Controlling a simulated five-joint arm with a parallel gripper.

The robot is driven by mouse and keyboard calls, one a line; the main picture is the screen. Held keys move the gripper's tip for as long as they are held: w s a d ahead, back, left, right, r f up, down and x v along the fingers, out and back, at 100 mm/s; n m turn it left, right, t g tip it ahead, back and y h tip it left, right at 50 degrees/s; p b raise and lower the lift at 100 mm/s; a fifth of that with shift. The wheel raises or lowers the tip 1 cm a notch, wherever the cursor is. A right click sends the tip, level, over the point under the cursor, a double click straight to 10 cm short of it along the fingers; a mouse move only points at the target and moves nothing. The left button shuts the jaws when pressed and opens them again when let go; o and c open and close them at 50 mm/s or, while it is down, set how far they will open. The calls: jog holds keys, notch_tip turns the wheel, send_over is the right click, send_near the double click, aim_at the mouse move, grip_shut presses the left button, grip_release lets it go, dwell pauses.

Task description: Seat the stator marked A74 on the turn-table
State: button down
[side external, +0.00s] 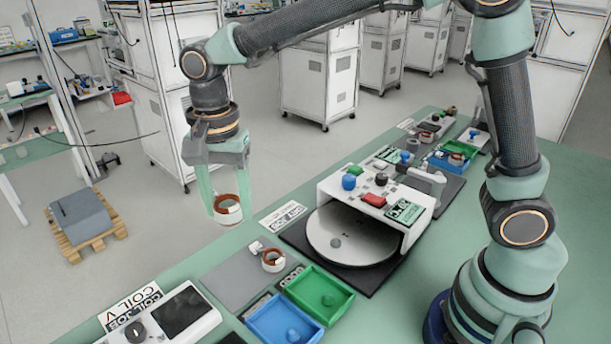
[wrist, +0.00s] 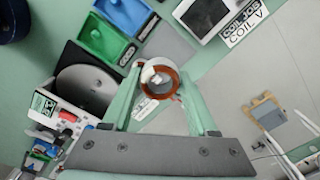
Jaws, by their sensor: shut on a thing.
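My gripper (side external: 213,190) is shut on a stator, a white ring with copper-coloured windings (side external: 228,209), held in the air left of the turn-table. In the wrist view the held stator (wrist: 172,86) sits between the fingertips (wrist: 158,84). No A74 marking is readable on it. The turn-table (side external: 350,246) is a bare light-grey disc with a small hub, partly under a white housing; it also shows in the wrist view (wrist: 88,92). A second stator (side external: 273,260) stands on a grey mat in front of the turn-table, apart from my gripper; its marking is not readable.
The white housing (side external: 345,190) carries coloured buttons and overhangs the disc's back. A green tray (side external: 338,311) and a blue tray (side external: 262,331) lie in front. A white instrument (side external: 165,318) is at lower left. More trays and parts line the bench behind. Air around the held stator is clear.

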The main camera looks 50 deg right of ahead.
send_over(336, 239)
notch_tip(336, 239, down, 9)
jog(key=shift+f, duration=2.4)
jog(key=shift+f, duration=0.35)
jog(key=shift+f, duration=0.35)
jog(key=shift+f, duration=0.7)
jog(key=shift+c, duration=0.5)
grip_release()
